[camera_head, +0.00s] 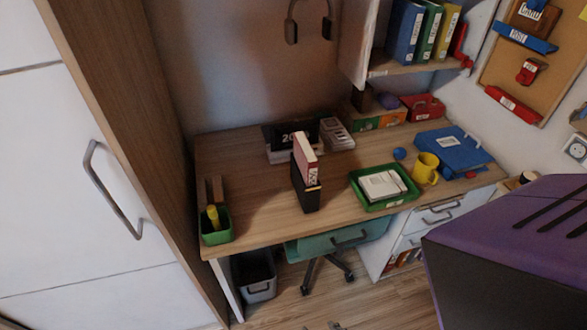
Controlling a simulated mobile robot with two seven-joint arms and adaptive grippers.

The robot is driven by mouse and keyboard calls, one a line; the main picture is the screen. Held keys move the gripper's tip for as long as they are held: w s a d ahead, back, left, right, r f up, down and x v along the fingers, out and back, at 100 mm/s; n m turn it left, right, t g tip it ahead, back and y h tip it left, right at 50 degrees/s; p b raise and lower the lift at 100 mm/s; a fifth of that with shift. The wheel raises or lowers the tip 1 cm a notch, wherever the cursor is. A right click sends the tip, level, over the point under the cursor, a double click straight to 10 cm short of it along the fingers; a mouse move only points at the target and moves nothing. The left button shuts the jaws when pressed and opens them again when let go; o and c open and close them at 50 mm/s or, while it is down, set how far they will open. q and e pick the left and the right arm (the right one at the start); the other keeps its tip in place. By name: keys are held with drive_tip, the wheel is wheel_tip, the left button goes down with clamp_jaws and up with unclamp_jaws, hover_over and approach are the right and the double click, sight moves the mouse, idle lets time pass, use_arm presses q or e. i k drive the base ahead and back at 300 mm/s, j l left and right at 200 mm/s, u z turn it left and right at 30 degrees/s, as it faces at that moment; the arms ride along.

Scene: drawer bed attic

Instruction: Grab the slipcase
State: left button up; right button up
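Neither of my grippers shows in the head view, and nothing is touching the slipcase.
A green tray (395,204) with a white book, a yellow mug (425,168) and a blue binder (452,148) are right of it. A green pen box (217,232) is left. A teal chair (345,240) stands below the front edge. A large purple shape (520,215) fills the right foreground.

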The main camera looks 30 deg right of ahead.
sight(309, 197)
drive_tip(key=k+l+z, duration=0.1)
drive_tip(key=l+z, duration=0.35)
drive_tip(key=l, duration=0.55)
drive_tip(key=i+l+z, duration=0.1)
drive_tip(key=l+z, duration=0.35)
drive_tip(key=l, duration=0.55)
